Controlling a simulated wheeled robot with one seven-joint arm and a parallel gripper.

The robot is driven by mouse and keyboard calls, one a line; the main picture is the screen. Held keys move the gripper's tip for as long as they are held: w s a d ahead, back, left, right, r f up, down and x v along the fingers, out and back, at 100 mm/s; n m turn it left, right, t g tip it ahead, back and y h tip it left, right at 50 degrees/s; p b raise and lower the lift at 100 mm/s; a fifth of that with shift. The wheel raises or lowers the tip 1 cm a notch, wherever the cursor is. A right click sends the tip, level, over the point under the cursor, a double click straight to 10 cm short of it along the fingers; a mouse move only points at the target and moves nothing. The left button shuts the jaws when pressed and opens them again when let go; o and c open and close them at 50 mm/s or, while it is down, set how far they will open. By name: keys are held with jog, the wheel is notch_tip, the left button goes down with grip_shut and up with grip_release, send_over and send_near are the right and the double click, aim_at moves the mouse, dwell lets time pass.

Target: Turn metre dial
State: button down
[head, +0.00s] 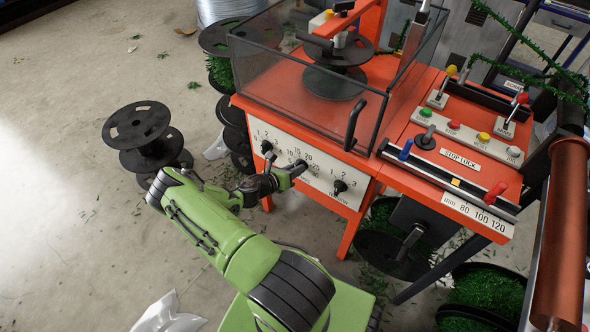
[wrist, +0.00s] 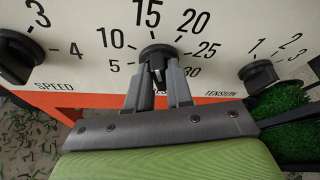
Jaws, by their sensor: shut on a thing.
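The metre dial (wrist: 157,51) is the black middle knob on the white front panel (head: 322,182), with numbers from 5 to 30 around it. My gripper (wrist: 158,74) has its two grey fingers on either side of the knob's grip and is shut on it. In the wrist view the knob points up near the 15. In the head view my gripper (head: 297,168) reaches the panel from the front left and hides most of this dial.
The speed dial (wrist: 15,60) is left of the metre dial, and the tension dial (wrist: 259,74) is right. Above the panel is a clear guard box (head: 300,75) with a black handle (head: 354,124). Black spools (head: 143,135) stand on the floor at left.

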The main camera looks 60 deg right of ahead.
jog(key=c, duration=1.1)
grip_release()
jog(key=p+v, duration=0.4)
jog(key=v, duration=1.1)
jog(key=shift+w+a, duration=0.15)
jog(key=shift+a, duration=0.2)
jog(key=shift+r, duration=0.1)
